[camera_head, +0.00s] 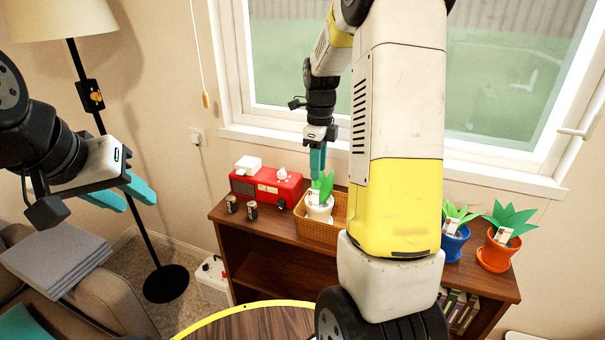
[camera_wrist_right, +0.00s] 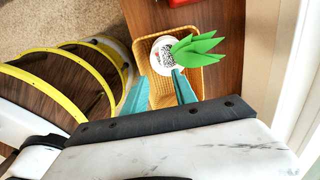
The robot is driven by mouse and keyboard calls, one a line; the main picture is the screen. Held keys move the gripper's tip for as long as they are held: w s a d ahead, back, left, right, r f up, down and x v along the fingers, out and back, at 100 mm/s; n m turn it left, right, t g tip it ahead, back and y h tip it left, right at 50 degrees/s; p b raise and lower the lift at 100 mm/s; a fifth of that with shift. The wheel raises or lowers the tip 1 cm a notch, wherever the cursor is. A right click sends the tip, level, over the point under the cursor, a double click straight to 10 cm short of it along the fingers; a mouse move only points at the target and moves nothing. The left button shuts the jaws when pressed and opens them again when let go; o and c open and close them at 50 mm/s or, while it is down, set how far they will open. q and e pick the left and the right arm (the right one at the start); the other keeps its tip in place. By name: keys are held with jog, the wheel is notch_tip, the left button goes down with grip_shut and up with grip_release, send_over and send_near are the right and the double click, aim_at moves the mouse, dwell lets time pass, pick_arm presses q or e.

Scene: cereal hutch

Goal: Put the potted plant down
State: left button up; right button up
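The potted plant (camera_head: 319,208), a white pot with a label and green leaves, stands in a woven tan basket (camera_head: 308,228) on the wooden hutch. In the right wrist view the white pot (camera_wrist_right: 162,52) shows inside the basket (camera_wrist_right: 191,79), just beyond my fingertips. My right gripper (camera_head: 318,160) points down above the plant. In the right wrist view its teal fingers (camera_wrist_right: 160,76) are spread with a gap between them, and the pot looks clear of them. My left gripper (camera_head: 130,195) is open and empty at the left, away from the hutch.
A red toaster-like box (camera_head: 266,188) and two small dark jars (camera_head: 242,208) stand left of the basket. A blue-potted plant (camera_head: 453,240) and an orange-potted plant (camera_head: 497,250) stand at the right. A round table (camera_head: 255,325) is in front. The window is behind.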

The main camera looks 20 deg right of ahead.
jog(key=s+a+r+n+t+y, duration=0.1)
jog(key=s+a+r+n+t, duration=0.3)
jog(key=s+r+n, duration=0.7)
jog(key=s+a+r+n+t, duration=0.1)
jog(key=s+a+n, duration=0.2)
jog(key=s+n, duration=0.2)
jog(key=s+a+r+n+t+y, duration=0.1)
jog(key=s+a+n, duration=0.2)
jog(key=s+n, duration=0.3)
jog(key=n, duration=0.4)
jog(key=shift+s+r, duration=0.2)
jog(key=shift+r, duration=0.15)
